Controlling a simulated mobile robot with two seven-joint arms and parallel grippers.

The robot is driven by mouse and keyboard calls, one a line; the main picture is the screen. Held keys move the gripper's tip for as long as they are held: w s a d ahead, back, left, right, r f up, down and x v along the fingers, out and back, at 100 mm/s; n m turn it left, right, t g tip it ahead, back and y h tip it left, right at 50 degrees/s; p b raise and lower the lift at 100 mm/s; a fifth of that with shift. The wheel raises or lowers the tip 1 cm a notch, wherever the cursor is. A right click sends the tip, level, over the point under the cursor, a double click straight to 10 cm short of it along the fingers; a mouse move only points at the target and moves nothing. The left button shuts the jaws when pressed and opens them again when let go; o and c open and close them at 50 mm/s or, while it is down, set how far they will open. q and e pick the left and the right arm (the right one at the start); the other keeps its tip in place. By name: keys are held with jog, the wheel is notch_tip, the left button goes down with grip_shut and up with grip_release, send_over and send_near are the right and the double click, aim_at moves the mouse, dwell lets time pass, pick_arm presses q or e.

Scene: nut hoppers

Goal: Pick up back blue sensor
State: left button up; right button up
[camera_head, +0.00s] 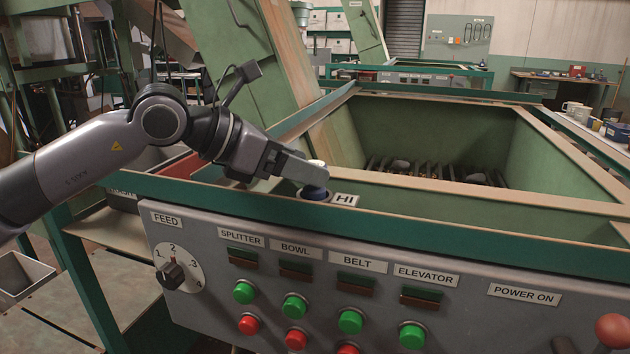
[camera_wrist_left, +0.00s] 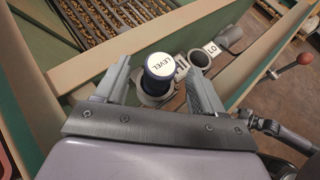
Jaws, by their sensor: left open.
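The back blue sensor (camera_wrist_left: 159,68), a blue cylinder with a white top reading LEVEL, stands upright in a holder (camera_wrist_left: 155,98) beside the HI label. In the head view the blue sensor (camera_head: 315,191) shows on the hopper's rim, left of the HI label (camera_head: 345,200), partly hidden by my gripper. My left gripper (camera_head: 305,172) is open at the sensor. In the left wrist view my left gripper (camera_wrist_left: 160,80) has one finger on each side of the sensor, with gaps visible. My right gripper is not in view.
An empty ring holder (camera_wrist_left: 199,59) sits beside the LO label (camera_wrist_left: 211,49). The green hopper (camera_head: 430,127) opens behind the rim, with nuts at its bottom. A control panel (camera_head: 330,270) with several green and red buttons is in front, below the gripper.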

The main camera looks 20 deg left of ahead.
pick_arm(q)
jog(key=shift+w+d+f, duration=0.4)
jog(key=shift+w+d, duration=0.05)
jog(key=c, duration=1.2)
jog(key=shift+r, duration=0.2)
